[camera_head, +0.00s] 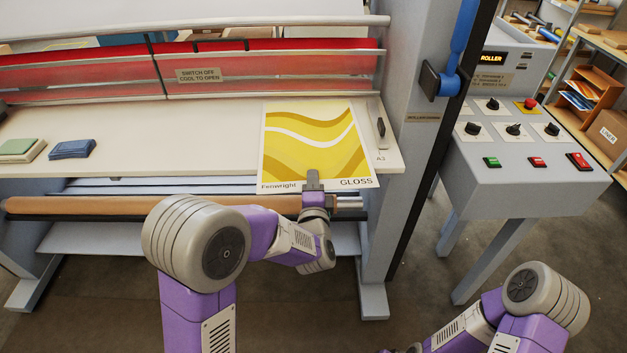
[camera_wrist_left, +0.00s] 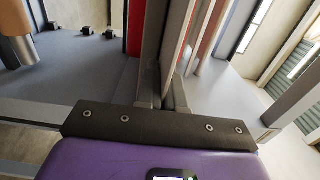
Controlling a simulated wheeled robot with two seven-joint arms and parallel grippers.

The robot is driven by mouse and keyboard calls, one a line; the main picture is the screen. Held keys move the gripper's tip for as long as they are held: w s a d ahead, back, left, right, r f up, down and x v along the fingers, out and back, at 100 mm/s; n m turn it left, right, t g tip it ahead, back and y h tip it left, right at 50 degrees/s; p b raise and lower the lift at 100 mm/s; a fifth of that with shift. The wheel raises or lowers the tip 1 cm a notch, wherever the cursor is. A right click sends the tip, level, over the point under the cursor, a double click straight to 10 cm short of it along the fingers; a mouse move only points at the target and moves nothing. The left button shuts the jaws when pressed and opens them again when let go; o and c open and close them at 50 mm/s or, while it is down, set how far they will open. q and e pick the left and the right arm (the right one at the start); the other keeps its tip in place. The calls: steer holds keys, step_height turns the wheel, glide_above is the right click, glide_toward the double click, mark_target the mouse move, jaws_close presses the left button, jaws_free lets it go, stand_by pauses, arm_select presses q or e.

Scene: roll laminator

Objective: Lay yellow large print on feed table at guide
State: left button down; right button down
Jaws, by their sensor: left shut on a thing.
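The yellow large print (camera_head: 315,140), with wavy yellow and white bands and the words Fernwright and GLOSS, is over the right end of the pale feed table (camera_head: 190,135). Its near edge reaches past the table's front edge. My left gripper (camera_head: 313,180) is shut on the middle of that near edge. In the left wrist view its fingers (camera_wrist_left: 162,98) are close together. The guide (camera_head: 380,127), a grey upright piece by an A3 mark, is just right of the print. I cannot tell whether the print lies flat on the table. My right gripper is not in view.
A green-topped block (camera_head: 18,147) and a blue one (camera_head: 72,149) lie on the table's left. Behind is a red shield (camera_head: 245,65) with a warning label. The laminator's side post (camera_head: 410,60) and control panel (camera_head: 515,145) stand right. A roll (camera_head: 100,205) runs below the table.

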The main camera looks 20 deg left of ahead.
arm_select(q)
steer(key=c, duration=1.3)
jaws_free()
steer(key=shift+o, duration=0.2)
steer(key=shift+r, duration=0.1)
steer(key=shift+s+d, duration=0.15)
steer(key=shift+s, duration=0.1)
steer(key=b+v, duration=0.7)
steer(key=v, duration=0.4)
steer(key=shift+s, duration=0.2)
